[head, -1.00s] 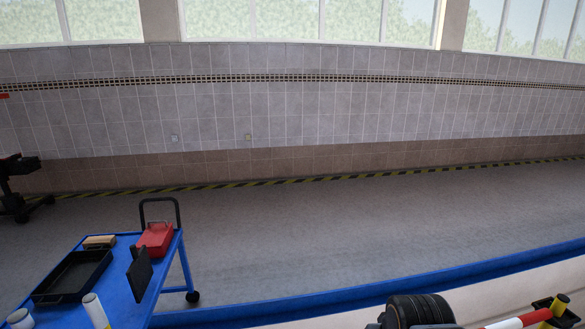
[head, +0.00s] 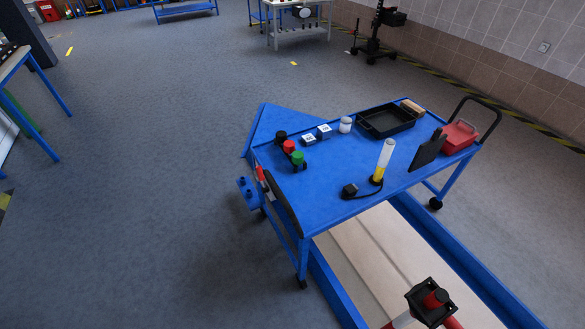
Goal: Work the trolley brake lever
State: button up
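The blue trolley (head: 330,178) stands right of the middle in the head view, with its near corner towards me. At its left end a small upright red piece with a pale end (head: 260,174) stands beside a long dark curved piece (head: 284,203). The red piece looks like a lever, but I cannot tell for sure that it is the brake lever. A blue bracket with small pegs (head: 248,192) sticks out there. My gripper is not in view.
On the trolley are black, red and green knobs (head: 290,149), a white-and-yellow cylinder (head: 383,160), a black tray (head: 387,121) and a red box (head: 460,137).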

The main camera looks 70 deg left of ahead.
aim_at(265, 189)
jog(key=u, duration=0.05)
jog(key=k, duration=1.65)
jog(key=u, duration=3.5)
jog(key=i, duration=3)
jog(key=z, duration=3.2)
